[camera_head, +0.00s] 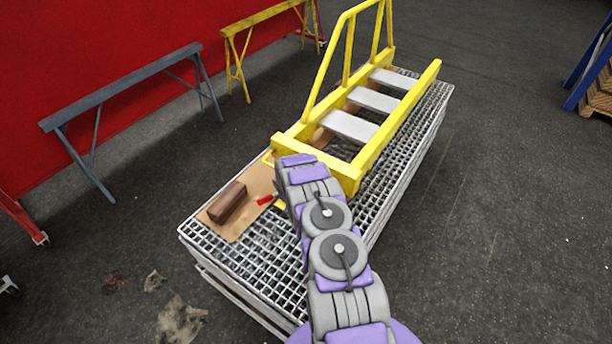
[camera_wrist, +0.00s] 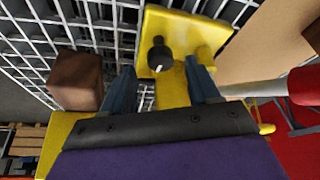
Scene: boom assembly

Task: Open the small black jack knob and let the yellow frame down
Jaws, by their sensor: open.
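The small black jack knob (camera_wrist: 160,56) stands on a yellow jack body (camera_wrist: 205,35) in the wrist view. My gripper (camera_wrist: 160,80) is open, with its two dark fingers apart. The knob appears between and just beyond the fingertips, and no grip on it shows. A grey rod with a red handle (camera_wrist: 304,86) reaches out to the right. The yellow frame (camera_head: 350,165), with grey steps and a railing, sits over the grating in the head view. There, my arm hides the gripper, the knob and most of the jack; the red handle (camera_head: 265,200) shows beside it.
The metal grating platform (camera_head: 265,278) carries a brown sheet (camera_head: 245,228) with a brown block (camera_head: 228,202). A grey trestle (camera_head: 125,85) and a yellow trestle (camera_head: 262,16) stand by the red wall. A brown block (camera_wrist: 75,80) is left of the fingers in the wrist view.

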